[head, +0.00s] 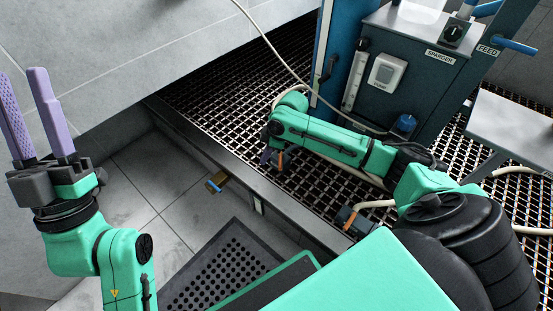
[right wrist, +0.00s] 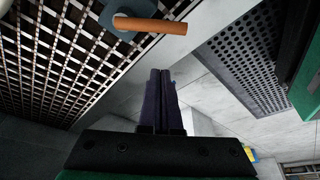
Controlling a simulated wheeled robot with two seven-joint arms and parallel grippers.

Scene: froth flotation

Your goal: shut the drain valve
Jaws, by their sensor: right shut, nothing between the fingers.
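My right gripper (head: 266,157) is shut and empty, low over the grating near its front edge. Its two dark purple fingers lie together in the right wrist view (right wrist: 161,98). An orange handle (right wrist: 150,25) on a blue-grey body shows just beyond the fingertips there, apart from them. In the head view an orange lever on a blue body (head: 349,217) sits on the grating, joined to a pale hose. Another small orange piece (head: 281,158) shows beside the right gripper. No label names the drain valve. My left gripper (head: 24,75) is raised at the left, open and empty.
A brass fitting with a blue handle (head: 216,183) is below the grating's front beam (head: 250,185). A perforated dark mat (head: 228,262) lies on the tiled floor. A blue-grey cabinet marked "SPARGER" (head: 440,57) stands behind, and pale hoses cross the grating.

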